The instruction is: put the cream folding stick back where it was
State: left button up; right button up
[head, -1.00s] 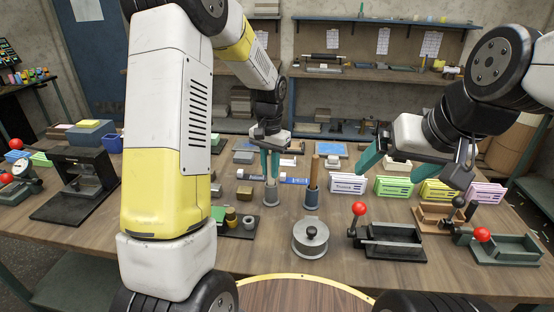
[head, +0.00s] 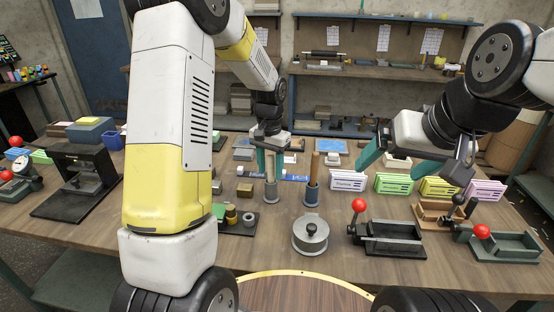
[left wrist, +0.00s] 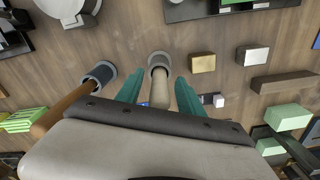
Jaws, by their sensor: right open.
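The cream folding stick (head: 270,169) stands upright in a grey round holder (head: 271,192) on the table. In the left wrist view the stick (left wrist: 160,93) rises from its holder (left wrist: 158,61) between my left fingers. My left gripper (head: 270,172) is open around the stick, with a gap on each side. A brown stick (head: 314,168) stands in a blue-grey holder (head: 311,193) just to the right; it also shows in the left wrist view (left wrist: 65,110). My right gripper (head: 389,172) is open and empty above the right part of the table.
A grey lidded pot (head: 310,236) stands in front of the holders. A black tray with small rolls (head: 240,222) is at their left. Coloured baskets (head: 394,185) and red-knobbed presses (head: 394,238) stand at the right.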

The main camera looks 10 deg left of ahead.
aim_at(270, 156)
pick_arm(q)
jog(key=shift+r, duration=0.1)
notch_tip(270, 156, up, 8)
jog(key=shift+f, duration=0.1)
jog(key=s+a+r+n+t, duration=0.1)
jog(key=s+r, duration=0.3)
jog(key=s, duration=0.4)
jog(key=s+r+n+t+h, duration=0.1)
jog(key=s+r+t, duration=0.2)
jog(key=s, duration=0.5)
jog(key=s+a+r+n+t+h, duration=0.1)
jog(key=s+r+t, duration=0.1)
jog(key=s+r, duration=0.2)
jog(key=s, duration=0.3)
jog(key=shift+s+a+r+n, duration=0.3)
jog(key=shift+s+r+n, duration=0.05)
jog(key=shift+s+n, duration=0.05)
